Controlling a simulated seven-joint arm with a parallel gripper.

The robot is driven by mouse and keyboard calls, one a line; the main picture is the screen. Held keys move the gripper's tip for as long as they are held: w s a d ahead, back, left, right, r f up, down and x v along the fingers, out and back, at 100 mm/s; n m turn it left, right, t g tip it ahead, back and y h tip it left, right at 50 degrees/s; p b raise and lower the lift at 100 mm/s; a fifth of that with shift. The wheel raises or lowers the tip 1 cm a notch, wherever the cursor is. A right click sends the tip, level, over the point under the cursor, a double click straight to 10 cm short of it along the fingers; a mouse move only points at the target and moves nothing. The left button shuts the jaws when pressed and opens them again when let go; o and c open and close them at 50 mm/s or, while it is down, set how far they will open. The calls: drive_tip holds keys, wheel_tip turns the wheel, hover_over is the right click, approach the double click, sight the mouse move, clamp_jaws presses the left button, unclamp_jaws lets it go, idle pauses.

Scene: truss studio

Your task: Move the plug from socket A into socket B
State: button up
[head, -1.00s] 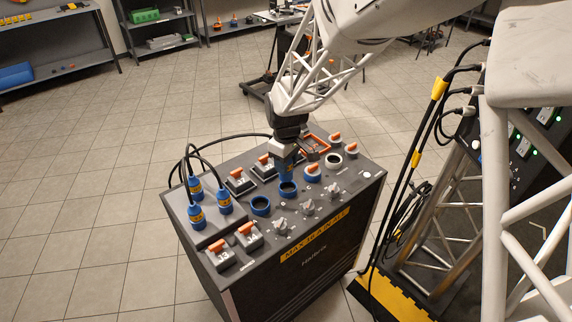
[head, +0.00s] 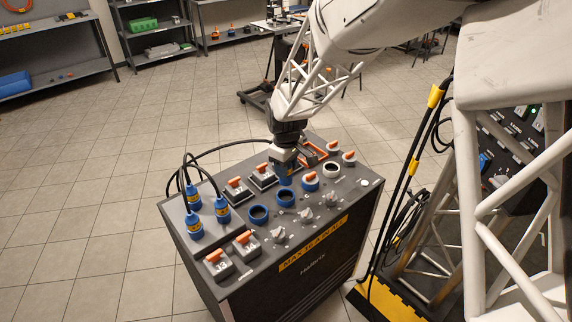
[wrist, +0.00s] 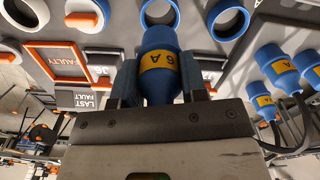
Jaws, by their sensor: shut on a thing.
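The blue plug (wrist: 160,68) with a yellow label sits between my gripper's jaws (wrist: 159,85) in the wrist view. My gripper (head: 284,163) is shut on it over the control panel. In the head view the plug (head: 285,179) is just behind an open blue ring socket (head: 286,198). Another open blue ring socket (head: 258,214) is to its left. In the wrist view one blue ring (wrist: 158,11) shows just past the plug's nose, and another blue ring (wrist: 228,19) is to the right. I cannot tell whether the plug touches a socket. Socket letters are not readable.
Three blue cabled plugs (head: 195,222) stand at the panel's left. Orange-handled switches (head: 236,188), grey knobs (head: 305,215) and an orange-framed display (head: 313,152) crowd around. A white ring (head: 331,171) is at the right. Open floor (head: 80,220) lies left of the console.

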drive_tip(key=shift+f, duration=2.65)
drive_tip(key=shift+f, duration=1.55)
idle(0.4)
drive_tip(key=o, duration=1.6)
drive_tip(key=shift+o, duration=0.2)
drive_tip(key=shift+r, duration=0.1)
drive_tip(key=shift+r, duration=4.4)
